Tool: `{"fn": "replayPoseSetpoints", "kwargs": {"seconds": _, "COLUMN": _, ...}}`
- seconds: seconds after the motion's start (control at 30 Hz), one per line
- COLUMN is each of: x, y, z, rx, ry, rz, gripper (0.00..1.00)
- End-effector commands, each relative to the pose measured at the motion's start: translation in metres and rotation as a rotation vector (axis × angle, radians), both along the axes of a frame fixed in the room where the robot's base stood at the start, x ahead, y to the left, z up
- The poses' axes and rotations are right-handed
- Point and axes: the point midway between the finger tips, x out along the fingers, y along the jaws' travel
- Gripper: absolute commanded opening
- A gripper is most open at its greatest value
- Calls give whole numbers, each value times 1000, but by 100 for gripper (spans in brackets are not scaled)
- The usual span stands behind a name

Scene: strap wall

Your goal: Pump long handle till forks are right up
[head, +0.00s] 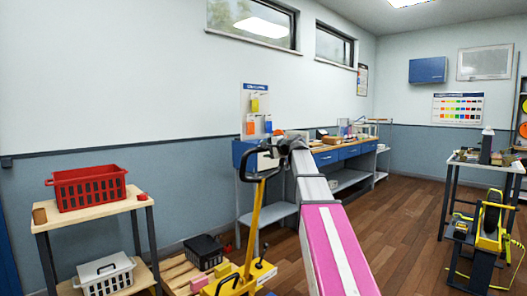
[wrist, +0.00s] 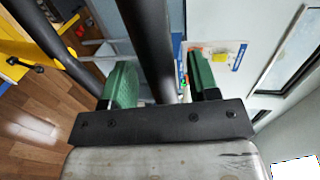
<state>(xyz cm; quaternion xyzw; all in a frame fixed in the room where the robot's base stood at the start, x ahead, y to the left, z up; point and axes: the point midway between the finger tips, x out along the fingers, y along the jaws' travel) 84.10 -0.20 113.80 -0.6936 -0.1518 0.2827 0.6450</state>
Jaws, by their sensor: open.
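A yellow pallet jack (head: 240,279) stands low at the centre of the head view. Its long yellow handle (head: 254,225) rises, slightly tilted, to a black loop grip (head: 250,166). My gripper (head: 283,147) is at the top of that grip, at the end of my pink and white arm. In the wrist view my gripper (wrist: 161,78) is open, with green pads on either side of a dark bar of the grip (wrist: 147,40). A gap shows beside the bar; contact is hard to judge. The forks are mostly hidden by the pallet and its load.
A wooden pallet (head: 178,272) carries a black crate (head: 204,251) and a pink box (head: 222,269). A shelf with a red basket (head: 88,187) stands left. A workbench (head: 345,152) lines the wall behind. Open wooden floor (head: 405,222) lies to the right.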

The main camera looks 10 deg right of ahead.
Motion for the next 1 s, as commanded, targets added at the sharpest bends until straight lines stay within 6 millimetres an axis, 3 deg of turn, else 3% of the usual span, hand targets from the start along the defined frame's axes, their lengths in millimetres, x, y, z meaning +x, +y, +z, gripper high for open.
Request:
{"fn": "replayPoseSetpoints", "kwargs": {"seconds": 0.2, "x": 17, "y": 12, "z": -4, "rx": 0, "ry": 1, "rz": 1, "gripper": 55}}
{"fn": "replayPoseSetpoints", "kwargs": {"seconds": 0.53, "x": 18, "y": 14, "z": -5, "rx": -1, "ry": 1, "rz": 0, "gripper": 55}}
{"fn": "replayPoseSetpoints", "kwargs": {"seconds": 0.57, "x": 18, "y": 14, "z": -5, "rx": -1, "ry": 1, "rz": 0, "gripper": 52}}
{"fn": "replayPoseSetpoints", "kwargs": {"seconds": 0.7, "x": 18, "y": 13, "z": -5, "rx": -1, "ry": 1, "rz": 0, "gripper": 6}}
{"fn": "replayPoseSetpoints", "kwargs": {"seconds": 0.73, "x": 18, "y": 13, "z": -5, "rx": -1, "ry": 1, "rz": 0, "gripper": 0}}
{"fn": "replayPoseSetpoints", "kwargs": {"seconds": 1.0, "x": 10, "y": 8, "z": -8, "rx": 5, "ry": -7, "rz": -1, "gripper": 0}}
